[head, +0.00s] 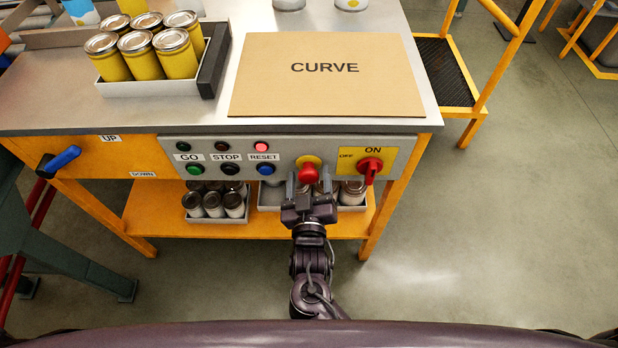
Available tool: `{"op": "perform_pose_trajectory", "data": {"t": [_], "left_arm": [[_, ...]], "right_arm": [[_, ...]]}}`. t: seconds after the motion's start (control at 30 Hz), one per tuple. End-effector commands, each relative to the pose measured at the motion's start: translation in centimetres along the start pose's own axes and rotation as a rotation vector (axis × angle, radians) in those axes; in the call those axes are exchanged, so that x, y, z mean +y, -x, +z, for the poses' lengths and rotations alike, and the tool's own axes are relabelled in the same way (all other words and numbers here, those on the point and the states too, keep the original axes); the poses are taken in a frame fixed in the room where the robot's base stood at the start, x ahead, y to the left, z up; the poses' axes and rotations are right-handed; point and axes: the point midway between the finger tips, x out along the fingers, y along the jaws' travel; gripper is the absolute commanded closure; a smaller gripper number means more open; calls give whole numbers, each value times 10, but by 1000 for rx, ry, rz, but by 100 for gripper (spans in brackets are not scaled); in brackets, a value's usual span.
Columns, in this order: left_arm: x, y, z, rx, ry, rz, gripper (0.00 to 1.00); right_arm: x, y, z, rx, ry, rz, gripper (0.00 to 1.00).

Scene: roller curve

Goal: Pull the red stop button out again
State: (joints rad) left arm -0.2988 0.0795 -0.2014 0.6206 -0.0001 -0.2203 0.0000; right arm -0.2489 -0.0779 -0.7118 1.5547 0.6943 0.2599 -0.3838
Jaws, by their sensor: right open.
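The red stop button (309,173) is a red mushroom knob on a yellow plate on the grey control panel (400,145) along the table's front. My right gripper (309,186) is open, with its fingers pointing up at the panel, one on each side of the red knob. I cannot tell whether the fingers touch the knob. My left gripper is not in view.
A red rotary switch (370,168) sits close to the right of the knob. Green, black and blue buttons are to the left, with a blue-handled lever (62,158) further left. A cardboard sheet (327,78) and a tray of yellow cans (150,88) lie on top. Cans stand on the lower shelf (160,215).

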Motion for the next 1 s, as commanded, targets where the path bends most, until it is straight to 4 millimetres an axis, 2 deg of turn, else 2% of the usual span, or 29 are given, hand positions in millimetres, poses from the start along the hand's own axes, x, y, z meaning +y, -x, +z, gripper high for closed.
{"op": "perform_pose_trajectory", "data": {"t": [0.17,0.4,0.53,0.7,1.0], "left_arm": [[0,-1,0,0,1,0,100],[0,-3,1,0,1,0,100],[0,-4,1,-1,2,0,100],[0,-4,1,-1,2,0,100],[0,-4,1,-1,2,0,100]], "right_arm": [[0,14,2,-3,1,-1,37],[0,55,2,-3,0,-2,37],[0,71,1,-2,0,-1,37],[0,79,0,0,0,0,37],[0,78,0,0,0,0,37]]}}
